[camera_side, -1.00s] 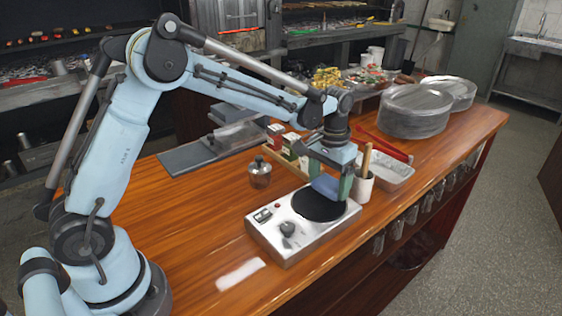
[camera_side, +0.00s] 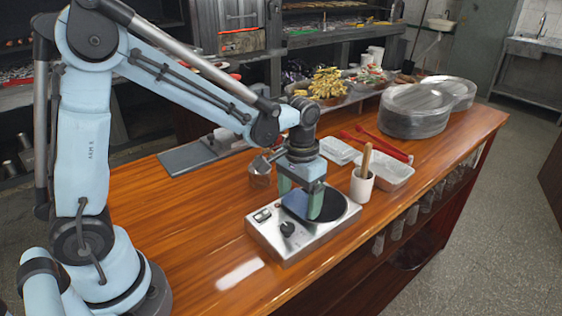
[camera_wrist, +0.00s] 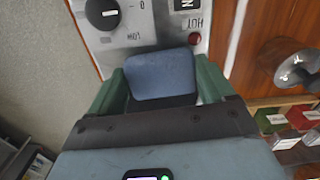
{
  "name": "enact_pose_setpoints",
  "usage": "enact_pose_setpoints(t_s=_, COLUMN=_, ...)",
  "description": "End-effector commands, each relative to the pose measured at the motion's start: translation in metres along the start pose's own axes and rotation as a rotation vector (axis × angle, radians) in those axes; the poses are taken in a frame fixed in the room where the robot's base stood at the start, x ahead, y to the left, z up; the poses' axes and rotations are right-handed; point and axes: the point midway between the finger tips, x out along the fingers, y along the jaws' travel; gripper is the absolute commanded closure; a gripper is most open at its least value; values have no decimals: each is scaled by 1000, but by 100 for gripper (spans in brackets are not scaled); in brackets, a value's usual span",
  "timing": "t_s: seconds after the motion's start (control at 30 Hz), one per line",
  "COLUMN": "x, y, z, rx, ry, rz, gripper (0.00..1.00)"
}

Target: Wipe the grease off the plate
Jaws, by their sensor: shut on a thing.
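The round black plate (camera_side: 343,207) sits on top of a silver hotplate unit (camera_side: 290,246) with a knob on its front. My gripper (camera_side: 301,208) is over the left part of the plate, its fingers pointing down. It is shut on a blue pad (camera_wrist: 162,75), whose flat face shows between the green fingers in the wrist view. In the side view the pad (camera_side: 296,205) is partly hidden by the fingers. It is low at the plate; I cannot tell if it touches. No grease is clearly visible.
A white cup (camera_side: 362,186) with a wooden handle stands right of the hotplate. A metal jar (camera_side: 260,172) is just behind my gripper. The front left counter is mostly clear.

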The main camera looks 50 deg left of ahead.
Motion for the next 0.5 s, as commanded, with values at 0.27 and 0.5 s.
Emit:
enact_pose_setpoints(t_s=0.27, x=-33, y=0, z=1, rx=0, ry=-1, rz=0, gripper=47)
enact_pose_setpoints(t_s=0.5, x=-55, y=0, z=1, rx=0, ry=0, rz=0, gripper=47)
